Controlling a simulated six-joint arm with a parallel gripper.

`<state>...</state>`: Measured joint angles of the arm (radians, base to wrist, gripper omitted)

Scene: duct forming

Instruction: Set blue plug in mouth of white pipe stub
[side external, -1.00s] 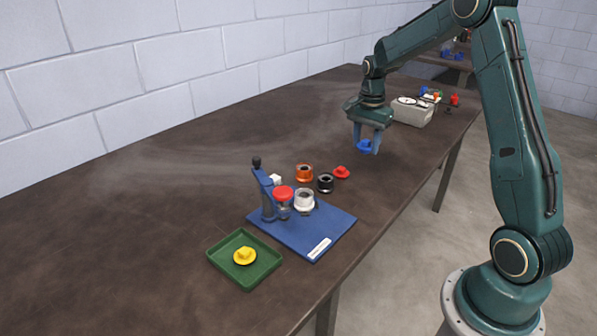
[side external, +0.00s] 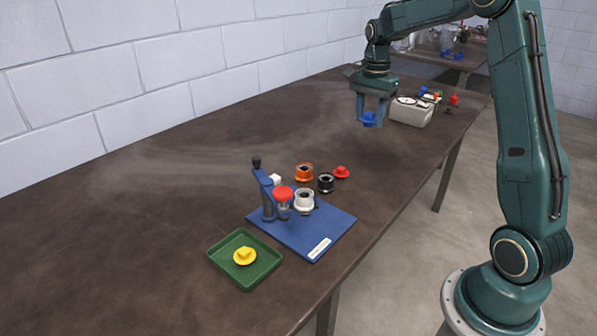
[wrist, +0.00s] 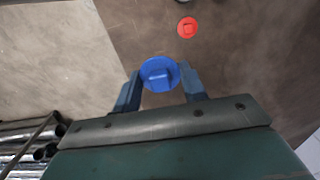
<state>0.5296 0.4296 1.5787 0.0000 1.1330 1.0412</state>
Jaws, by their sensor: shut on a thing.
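My gripper (side external: 372,106) is shut on the blue plug (side external: 369,119) and holds it in the air above the far part of the table. In the wrist view the blue plug (wrist: 159,73) sits between the two fingertips of my gripper (wrist: 160,84), its flat round face and raised bar showing. The white pipe stub (side external: 304,201) stands upright on the blue base plate (side external: 318,231), its dark mouth open upward. My gripper is well behind and above the stub, to its right in the side view.
A blue lever stand with a red knob (side external: 283,193) is beside the stub. An orange ring (side external: 304,172), black ring (side external: 326,182) and red plug (side external: 342,172) are behind it. A green tray (side external: 221,261) holds a yellow plug (side external: 244,256). A grey box (side external: 410,114) stands near my gripper. The table's left is clear.

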